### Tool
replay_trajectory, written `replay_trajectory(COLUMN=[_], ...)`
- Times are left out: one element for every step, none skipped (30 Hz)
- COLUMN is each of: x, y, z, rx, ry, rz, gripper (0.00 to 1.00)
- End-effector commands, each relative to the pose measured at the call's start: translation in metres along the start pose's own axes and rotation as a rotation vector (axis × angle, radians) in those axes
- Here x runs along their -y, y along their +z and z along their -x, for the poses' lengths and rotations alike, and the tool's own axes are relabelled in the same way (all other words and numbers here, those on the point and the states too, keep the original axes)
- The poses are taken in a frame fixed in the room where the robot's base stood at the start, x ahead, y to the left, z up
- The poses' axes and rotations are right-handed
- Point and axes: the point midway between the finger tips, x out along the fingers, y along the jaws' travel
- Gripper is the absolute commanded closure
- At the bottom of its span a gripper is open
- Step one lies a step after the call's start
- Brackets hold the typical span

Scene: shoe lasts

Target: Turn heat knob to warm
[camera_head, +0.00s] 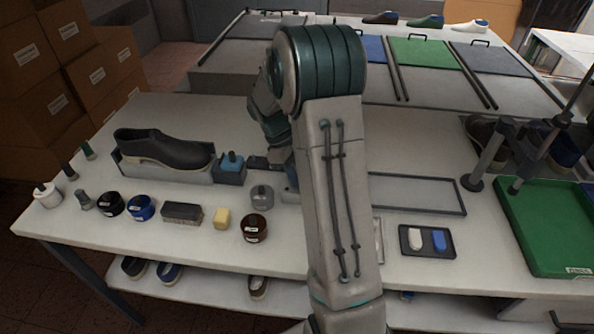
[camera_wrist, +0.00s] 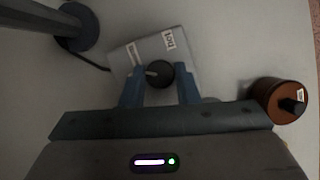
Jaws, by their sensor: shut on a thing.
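The heat knob (camera_wrist: 160,73) is a round black dial with a pale pointer mark directed left in the wrist view. It sits on a light grey box (camera_wrist: 188,62). One label on the box reads HOT (camera_wrist: 169,40), up and right of the knob; another label (camera_wrist: 133,54) to the left is too small to read. My gripper (camera_wrist: 160,84) has its two blue fingers on either side of the knob, shut on it. In the head view my arm hides the gripper and the knob.
An orange-brown container (camera_wrist: 281,100) with a black top stands right of my gripper in the wrist view. A dark round base (camera_wrist: 76,27) with a pole and cable is at upper left. A black shoe (camera_head: 165,150) and several jars occupy the table's left side.

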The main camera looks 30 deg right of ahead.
Motion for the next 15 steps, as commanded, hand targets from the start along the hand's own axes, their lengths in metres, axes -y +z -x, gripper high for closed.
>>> replay_trajectory(x=[-0.0011, -0.0011, -0.0014, -0.0017, -0.0018, -0.0020, -0.0020, -0.0022, -0.0026, -0.0027, -0.0028, -0.0030, -0.0030, -0.0031, -0.0033], y=[0.0001, -0.0001, 0.0000, 0.0002, 0.0000, 0.0000, -0.0002, -0.0001, 0.0002, 0.0002, 0.0002, 0.0002, 0.0002, 0.0002, 0.0003], z=[0.0018, 0.0018, 0.0019, 0.0019, 0.0019, 0.0017, 0.0015, 0.0015, 0.0015, 0.0016, 0.0017, 0.0016, 0.0015, 0.0014, 0.0012], rx=[0.000, -0.001, -0.001, -0.001, -0.001, -0.001, -0.001, -0.001, -0.001, -0.002, -0.002, -0.001, -0.002, -0.002, -0.002], ry=[-0.015, -0.026, -0.039, -0.050, -0.060, -0.073, -0.083, -0.092, -0.103, -0.112, -0.120, -0.130, -0.137, -0.144, -0.152], rz=[-0.039, -0.065, -0.099, -0.124, -0.149, -0.179, -0.203, -0.225, -0.254, -0.274, -0.294, -0.318, -0.335, -0.353, -0.372], gripper=[0.95, 0.95, 0.95, 0.95, 0.95, 0.95, 0.95, 0.95, 0.95, 0.95, 0.95, 0.95, 0.95, 0.95, 0.95])
